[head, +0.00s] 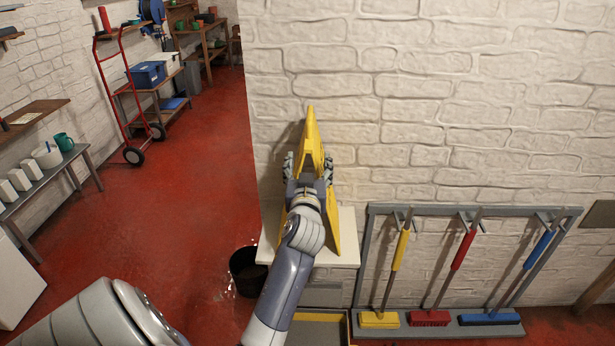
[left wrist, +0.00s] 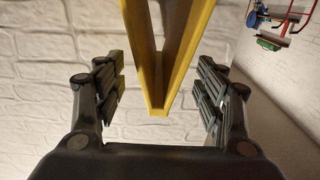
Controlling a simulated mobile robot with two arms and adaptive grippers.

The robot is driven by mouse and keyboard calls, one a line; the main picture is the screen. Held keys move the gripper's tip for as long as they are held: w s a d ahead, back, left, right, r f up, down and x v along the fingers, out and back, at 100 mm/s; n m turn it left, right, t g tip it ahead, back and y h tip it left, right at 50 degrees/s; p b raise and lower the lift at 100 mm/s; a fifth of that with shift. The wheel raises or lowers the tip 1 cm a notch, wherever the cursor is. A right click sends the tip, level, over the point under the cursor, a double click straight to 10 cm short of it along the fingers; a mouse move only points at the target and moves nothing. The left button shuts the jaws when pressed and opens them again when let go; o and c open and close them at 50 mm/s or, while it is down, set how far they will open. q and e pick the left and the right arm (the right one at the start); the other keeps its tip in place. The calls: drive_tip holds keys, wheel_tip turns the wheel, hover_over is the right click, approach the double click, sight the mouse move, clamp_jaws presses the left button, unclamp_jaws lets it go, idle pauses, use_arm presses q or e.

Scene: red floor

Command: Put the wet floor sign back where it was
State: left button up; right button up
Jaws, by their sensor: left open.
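The yellow wet floor sign (head: 312,140) stands upright on a small white cabinet (head: 347,236) against the brick wall. My left gripper (head: 308,172) is around the upper part of the sign, one finger on each side. In the left wrist view the sign's yellow edge (left wrist: 158,107) lies between the two open fingers (left wrist: 160,95), with a gap on both sides. My gripper and forearm hide part of the sign in the head view. My right gripper is not in view.
A dark bucket (head: 246,272) stands on the floor left of the cabinet. A rack (head: 470,211) with yellow, red and blue brooms is to the right. A red hand truck (head: 118,85) and shelves are at the far left. The red floor (head: 190,200) between is clear.

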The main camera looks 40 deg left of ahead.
sight(329, 215)
use_arm(q)
drive_tip(key=shift+v, duration=2)
